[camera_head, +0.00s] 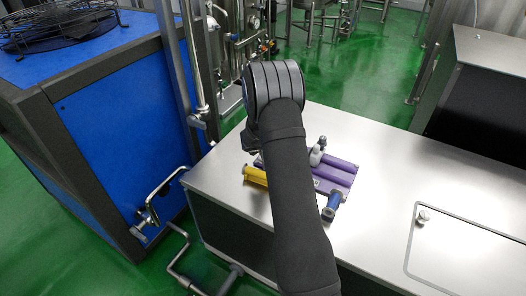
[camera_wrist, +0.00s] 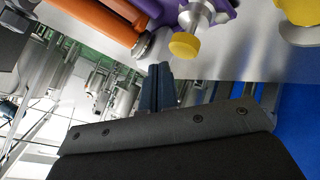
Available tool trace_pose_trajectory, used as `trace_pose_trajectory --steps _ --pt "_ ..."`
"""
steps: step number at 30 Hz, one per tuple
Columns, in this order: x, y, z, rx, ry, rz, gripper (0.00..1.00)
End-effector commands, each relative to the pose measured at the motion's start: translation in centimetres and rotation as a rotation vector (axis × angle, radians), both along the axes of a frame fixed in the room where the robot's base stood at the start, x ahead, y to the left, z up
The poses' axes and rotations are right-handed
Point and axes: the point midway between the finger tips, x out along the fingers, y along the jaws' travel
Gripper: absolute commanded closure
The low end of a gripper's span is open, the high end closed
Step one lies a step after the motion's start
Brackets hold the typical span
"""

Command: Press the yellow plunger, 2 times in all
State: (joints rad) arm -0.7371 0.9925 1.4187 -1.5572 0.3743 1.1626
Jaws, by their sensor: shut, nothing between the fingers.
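In the wrist view, a round yellow knob (camera_wrist: 184,46) sits on the end of a metal stem with a flange, beside a purple body (camera_wrist: 220,12). It looks like the plunger's head. A second yellow part (camera_wrist: 300,10) with a metal end shows at the top right corner. In the head view, a yellow piece (camera_head: 255,175) lies on the steel counter, partly behind my arm; I cannot tell which yellow part it is. My gripper (camera_wrist: 158,70) is shut and empty, its fingertips just below and left of the knob in the picture, seemingly apart from it. My arm hides the gripper in the head view.
A purple piece (camera_head: 335,178), a whitish bottle-like part (camera_head: 316,156) and a blue cylinder (camera_head: 331,206) are close to my arm on the counter (camera_head: 385,200). Orange tubes (camera_wrist: 90,18) show in the wrist view. The counter's right side is clear except for a hatch with a knob (camera_head: 423,216).

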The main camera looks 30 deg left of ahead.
Motion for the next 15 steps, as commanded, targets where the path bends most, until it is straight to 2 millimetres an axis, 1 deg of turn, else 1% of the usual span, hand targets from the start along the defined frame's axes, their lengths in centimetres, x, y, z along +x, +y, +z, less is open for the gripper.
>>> trace_pose_trajectory --steps 15 --pt "0.01 -0.01 -0.47 -0.001 0.0 0.0 1.0"
